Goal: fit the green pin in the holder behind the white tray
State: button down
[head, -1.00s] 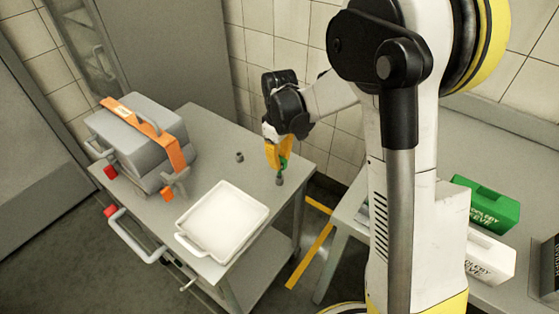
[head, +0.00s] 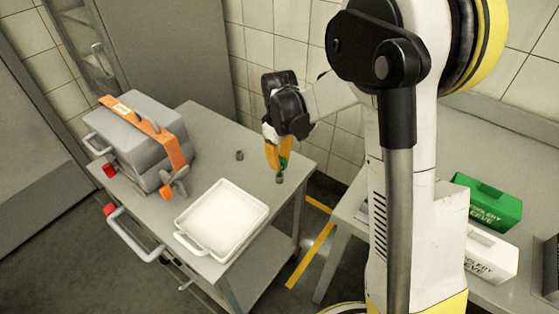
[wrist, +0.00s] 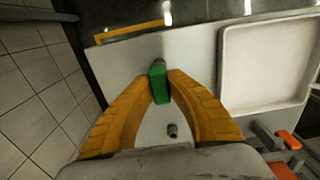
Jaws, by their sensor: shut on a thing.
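My gripper (head: 279,168) is shut on the green pin (wrist: 159,86), which sits between its orange fingertips in the wrist view. In the head view the pin's green shows at the fingertips (head: 284,161). A small grey holder (head: 279,180) is just under the pin at the table's right side; whether the pin's lower end is inside it I cannot tell. A second small grey holder (head: 239,155) stands empty behind the white tray; it also shows in the wrist view (wrist: 173,130). The white tray (head: 236,186) lies on the table in front of both holders.
A grey case with an orange strap (head: 145,135) stands at the left of the grey table (head: 205,130). The tabletop between case and holders is clear. Green (head: 487,203) and white boxes (head: 490,255) lie on the right-hand counter.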

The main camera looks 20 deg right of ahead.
aim_at(280, 159)
jog(key=shift+f+b, duration=1.1)
jog(key=shift+f, duration=0.4)
jog(key=c, duration=1.4)
grip_release()
notch_tip(280, 159, up, 12)
jog(key=shift+r, duration=0.1)
jog(key=s+r+m+t, duration=0.1)
jog(key=s+m+t, duration=0.1)
jog(key=s, duration=0.4)
jog(key=s+r+m+t, duration=0.2)
jog(key=s, duration=0.5)
jog(key=s+r+m+t, duration=0.1)
jog(key=s+m+t, duration=0.2)
jog(key=s, duration=0.4)
jog(key=shift+r, duration=0.3)
